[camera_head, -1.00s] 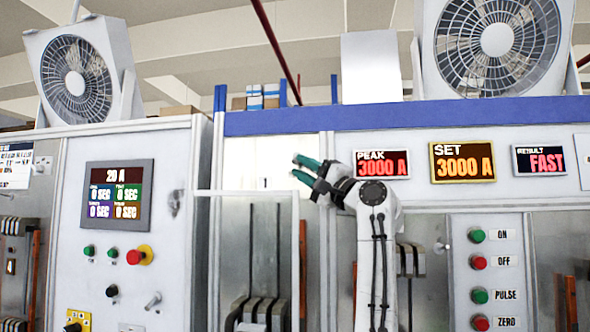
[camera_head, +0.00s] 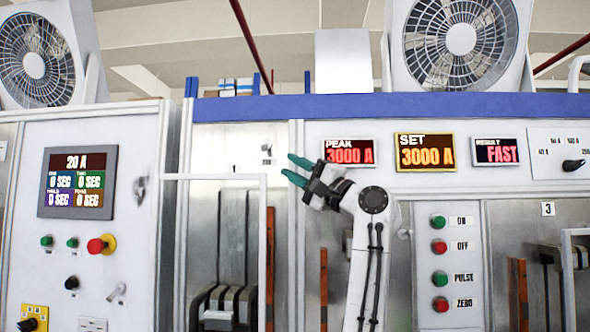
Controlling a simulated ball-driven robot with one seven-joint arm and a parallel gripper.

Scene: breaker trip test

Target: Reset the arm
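My arm (camera_head: 366,260) rises from the bottom of the head view, right of the middle, and bends left at its top joint. My gripper (camera_head: 290,169) points left, in front of the cabinet and just left of the PEAK display. Its two green fingers are spread apart, with nothing visible between them. It appears apart from the panel, though the depth is hard to judge. My wrist and fingers cover a small part of the panel behind them.
The PEAK display (camera_head: 349,153) and SET display (camera_head: 425,152) read 3000 A; the result display (camera_head: 497,152) reads FAST. ON, OFF, PULSE and ZERO buttons (camera_head: 439,262) are at right. A timer panel (camera_head: 77,182) is at left. A white frame (camera_head: 262,240) stands below my gripper.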

